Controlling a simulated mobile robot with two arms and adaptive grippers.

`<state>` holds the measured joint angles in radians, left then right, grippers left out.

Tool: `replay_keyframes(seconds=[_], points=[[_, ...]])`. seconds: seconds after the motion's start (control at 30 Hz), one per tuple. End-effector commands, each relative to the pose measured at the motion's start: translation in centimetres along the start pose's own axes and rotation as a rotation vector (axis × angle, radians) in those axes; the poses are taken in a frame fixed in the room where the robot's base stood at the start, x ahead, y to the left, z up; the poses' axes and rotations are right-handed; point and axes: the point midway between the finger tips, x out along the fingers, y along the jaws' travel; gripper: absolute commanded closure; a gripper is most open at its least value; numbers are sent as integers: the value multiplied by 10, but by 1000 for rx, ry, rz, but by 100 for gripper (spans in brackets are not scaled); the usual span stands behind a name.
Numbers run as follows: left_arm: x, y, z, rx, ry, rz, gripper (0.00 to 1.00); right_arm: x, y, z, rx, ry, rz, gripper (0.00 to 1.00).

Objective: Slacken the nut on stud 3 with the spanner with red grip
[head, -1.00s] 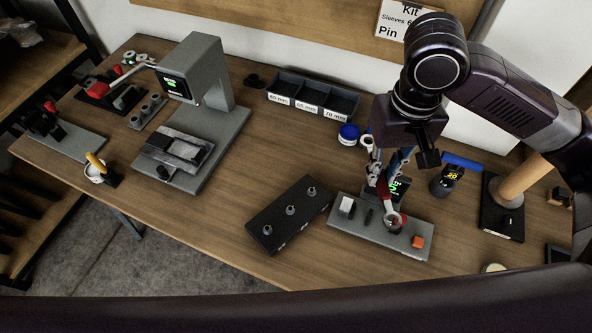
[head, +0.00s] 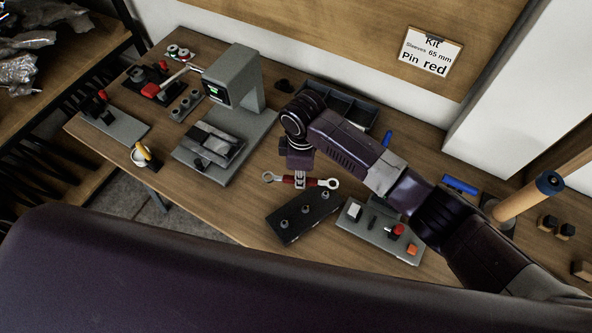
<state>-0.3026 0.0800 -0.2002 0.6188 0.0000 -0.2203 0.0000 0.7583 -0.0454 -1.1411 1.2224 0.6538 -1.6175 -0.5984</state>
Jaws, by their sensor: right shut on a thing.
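My right gripper (head: 300,181) is shut on the red grip of a spanner (head: 324,182) with metal ring-like ends. It holds the spanner roughly level, lying left to right in the picture, near the back edge of a black block (head: 296,228). The block carries three studs with nuts: a left stud (head: 284,224), a middle stud (head: 305,209) and a right stud (head: 325,196). The spanner's right end appears close to the right stud; I cannot tell whether they touch. Stud numbers are not readable. My left gripper is not in view.
A grey plate (head: 350,227) with a red knob and an orange block stands right of the black block. A grey press (head: 236,80) stands left. A divided bin (head: 363,113) is behind my right arm.

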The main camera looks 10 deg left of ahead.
Motion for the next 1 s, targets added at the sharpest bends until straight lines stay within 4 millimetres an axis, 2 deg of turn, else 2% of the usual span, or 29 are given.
replay_keyframes(seconds=[0.03,0.2,0.67,1.0], points=[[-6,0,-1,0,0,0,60,-1,-3,-6,-38,1,-3,100],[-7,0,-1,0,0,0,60,4,-5,-14,-110,1,0,100],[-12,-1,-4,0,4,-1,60,3,-4,-12,-130,0,2,100],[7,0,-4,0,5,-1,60,29,-4,-12,-128,0,2,100]])
